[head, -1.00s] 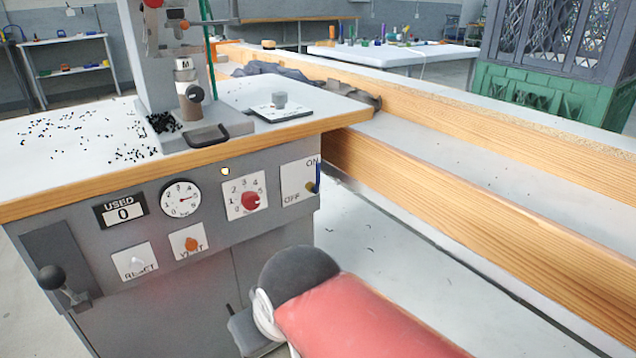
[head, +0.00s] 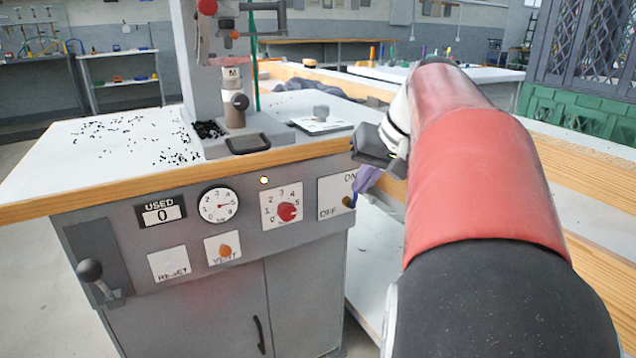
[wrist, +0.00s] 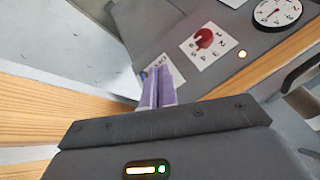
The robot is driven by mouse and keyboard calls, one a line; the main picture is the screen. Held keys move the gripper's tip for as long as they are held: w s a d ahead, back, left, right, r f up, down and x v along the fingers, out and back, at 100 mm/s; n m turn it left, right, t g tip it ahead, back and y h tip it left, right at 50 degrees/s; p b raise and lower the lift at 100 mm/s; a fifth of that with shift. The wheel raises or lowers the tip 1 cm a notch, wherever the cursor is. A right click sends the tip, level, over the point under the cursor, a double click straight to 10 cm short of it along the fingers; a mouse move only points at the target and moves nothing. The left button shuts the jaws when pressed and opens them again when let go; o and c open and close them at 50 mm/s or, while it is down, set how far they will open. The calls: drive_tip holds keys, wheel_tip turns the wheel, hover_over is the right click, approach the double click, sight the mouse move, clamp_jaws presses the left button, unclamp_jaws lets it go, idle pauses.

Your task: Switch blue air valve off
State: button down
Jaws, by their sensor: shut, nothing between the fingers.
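The blue air valve sits on a white ON/OFF plate (head: 331,196) at the right end of the press's front panel. ON is at the plate's upper right and OFF at its lower left. A small part of the blue lever (head: 354,199) shows beside the brass pivot; the rest is hidden by my gripper, so I cannot tell its full angle. My gripper (head: 366,181) has its purple fingers shut and empty, right at the lever; I cannot tell whether they touch.
A red knob (head: 287,212) with a number dial is left of the valve, then a pressure gauge (head: 219,204). An orange VENT knob (head: 225,251) and a RESET plate (head: 169,264) are below. The tabletop's wooden edge (head: 290,157) overhangs the panel. A wooden rail (head: 573,167) runs behind my arm.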

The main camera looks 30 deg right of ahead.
drive_tip(key=d+r+t, duration=0.1)
drive_tip(key=d+r, duration=0.1)
drive_tip(key=d, duration=1.1)
drive_tip(key=shift+s+r+m+b, duration=0.2)
drive_tip(key=shift+r+m+b, duration=0.1)
drive_tip(key=shift+f, duration=0.1)
drive_tip(key=w+a+f+b, duration=0.2)
drive_tip(key=w+a+f, duration=0.3)
drive_tip(key=w+f, duration=0.2)
drive_tip(key=shift+w+f, duration=0.4)
drive_tip(key=shift+w, duration=0.1)
